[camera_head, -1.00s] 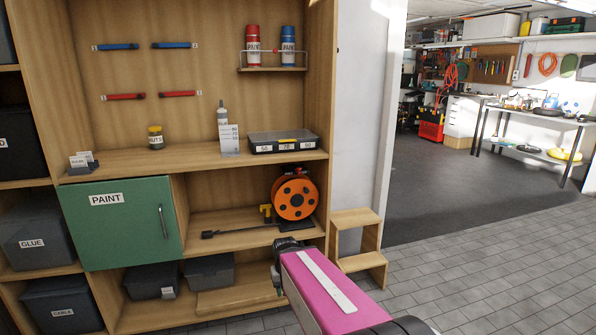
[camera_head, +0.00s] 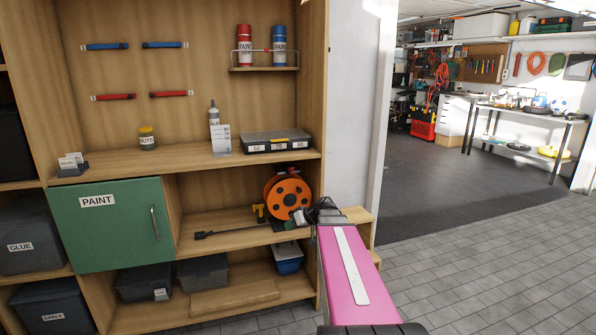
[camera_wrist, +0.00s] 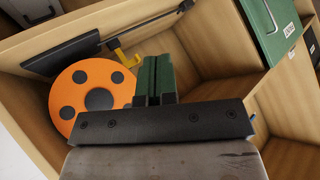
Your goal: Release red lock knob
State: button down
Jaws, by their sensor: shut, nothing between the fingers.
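No clear lock knob shows on the orange cable reel (camera_head: 287,188), which stands on the middle shelf. It also shows at the left of the wrist view (camera_wrist: 82,72), with dark round spots on its face. A tiny red spot (camera_head: 267,50) shows between the paint cans on the upper rack; I cannot tell what it is. My gripper (camera_head: 318,212) is at the end of my pink arm, in front of and right of the reel in the head view. In the wrist view its green fingers (camera_wrist: 155,76) are together and empty, beside the reel.
A yellow piece (camera_head: 259,211) and a dark bar (camera_head: 222,231) are beside the reel. The green PAINT door (camera_head: 110,227) is shut at left. Grey bins (camera_head: 202,272) and a blue-and-white bin (camera_head: 287,260) are below. A wooden step stool (camera_head: 358,215) is partly behind my arm.

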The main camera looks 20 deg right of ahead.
aim_at(293, 168)
jog(key=w+d+r+n+t+y, duration=0.1)
jog(key=w+d+r+t, duration=0.2)
jog(key=d+r, duration=0.5)
jog(key=w+d+r+n+t+y, duration=0.1)
jog(key=w+d+r+t, duration=0.2)
jog(key=d+r+t, duration=0.2)
jog(key=d+r, duration=0.3)
jog(key=d, duration=0.1)
jog(key=shift+r+n, duration=0.2)
jog(key=shift+n, duration=0.2)
jog(key=shift+w, duration=0.15)
jog(key=x, duration=1.4)
jog(key=shift+a, duration=0.2)
